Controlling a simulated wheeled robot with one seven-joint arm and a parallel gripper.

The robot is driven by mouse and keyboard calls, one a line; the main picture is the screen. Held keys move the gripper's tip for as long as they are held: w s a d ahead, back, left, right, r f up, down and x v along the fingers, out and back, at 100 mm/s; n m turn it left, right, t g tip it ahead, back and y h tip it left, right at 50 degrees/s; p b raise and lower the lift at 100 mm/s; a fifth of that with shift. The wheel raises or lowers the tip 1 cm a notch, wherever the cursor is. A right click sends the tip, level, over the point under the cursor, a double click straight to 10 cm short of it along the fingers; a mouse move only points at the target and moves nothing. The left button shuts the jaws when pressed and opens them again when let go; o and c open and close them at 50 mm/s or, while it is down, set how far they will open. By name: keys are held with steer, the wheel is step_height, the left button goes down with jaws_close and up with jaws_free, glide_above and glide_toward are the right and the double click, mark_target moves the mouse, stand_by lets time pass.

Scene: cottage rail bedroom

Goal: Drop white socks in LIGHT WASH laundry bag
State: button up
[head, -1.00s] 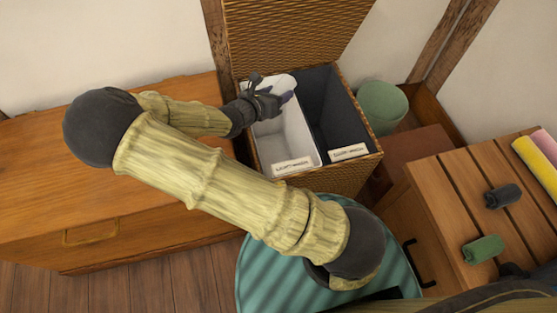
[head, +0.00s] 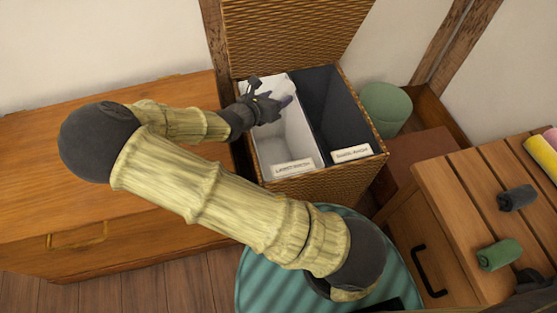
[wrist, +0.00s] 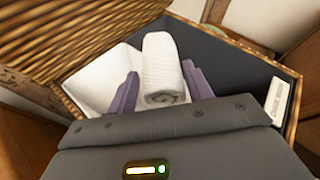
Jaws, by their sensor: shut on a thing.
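The rolled white socks (wrist: 163,62) are held between the two purple fingers of my gripper (wrist: 164,88) in the wrist view. In the head view my gripper (head: 284,102) is over the white bag near its back, and the socks are hard to make out there. The LIGHT WASH laundry bag (head: 290,140) is the white left compartment of a wicker hamper, with a small label on its front edge. Its pale lining (wrist: 100,82) also shows left of the socks in the wrist view.
The dark right compartment (head: 328,105) has its own label. The wicker lid (head: 290,35) stands open behind. A wooden dresser (head: 60,200) is at left. A slatted table at right holds a dark roll (head: 517,198) and a green roll (head: 499,254). A green bin (head: 384,108) stands behind.

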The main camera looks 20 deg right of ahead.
steer(key=shift+f+b, duration=1.05)
steer(key=shift+f, duration=0.4)
steer(key=o, duration=1)
steer(key=shift+o, duration=0.2)
steer(key=p+v, duration=0.9)
steer(key=v, duration=0.8)
steer(key=shift+s+p, duration=0.2)
steer(key=shift+p, duration=0.2)
